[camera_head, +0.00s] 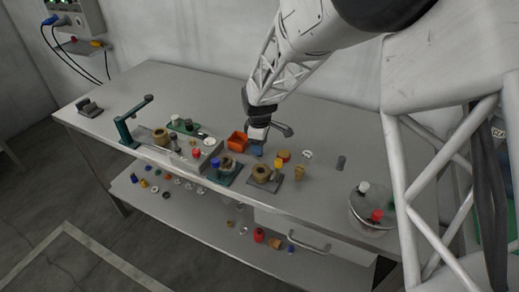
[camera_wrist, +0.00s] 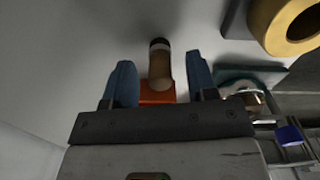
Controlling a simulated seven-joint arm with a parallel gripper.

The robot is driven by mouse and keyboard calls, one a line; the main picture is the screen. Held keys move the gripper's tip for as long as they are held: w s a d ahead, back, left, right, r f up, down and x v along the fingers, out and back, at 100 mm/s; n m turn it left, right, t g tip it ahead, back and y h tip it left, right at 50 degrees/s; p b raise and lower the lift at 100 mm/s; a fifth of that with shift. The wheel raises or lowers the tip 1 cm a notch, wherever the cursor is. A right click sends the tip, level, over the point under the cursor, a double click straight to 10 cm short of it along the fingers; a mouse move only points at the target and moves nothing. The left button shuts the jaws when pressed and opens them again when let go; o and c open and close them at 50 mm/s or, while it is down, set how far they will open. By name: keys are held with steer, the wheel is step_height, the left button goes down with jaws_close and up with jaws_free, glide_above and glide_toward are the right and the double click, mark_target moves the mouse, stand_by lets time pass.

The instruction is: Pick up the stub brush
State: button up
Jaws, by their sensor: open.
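A short tan stub with a dark end and a pale band, which looks like the stub brush (camera_wrist: 160,65), shows in the wrist view between my two blue fingers. My gripper (camera_wrist: 160,85) is open, with one finger on each side of it and gaps visible on both sides. An orange object (camera_wrist: 156,93) shows just behind the stub between the fingers. In the head view my gripper (camera_head: 257,150) is low over the middle of the bench, right of an orange bin (camera_head: 237,141). I cannot make out the brush there; the gripper may hide it.
A tan ring-shaped part (camera_wrist: 288,22) is at the upper right of the wrist view. Several small parts and fixtures crowd the bench's front edge, including a green stand (camera_head: 126,130). A glass vessel (camera_head: 371,212) stands at the right. The back of the bench (camera_head: 190,88) is clear.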

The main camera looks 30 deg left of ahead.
steer(key=shift+f, duration=0.85)
jaws_close()
steer(key=shift+r, duration=0.1)
steer(key=shift+r, duration=4.95)
steer(key=w+d, duration=0.2)
steer(key=d, duration=0.6)
steer(key=shift+d+f, duration=0.2)
steer(key=shift+f, duration=0.25)
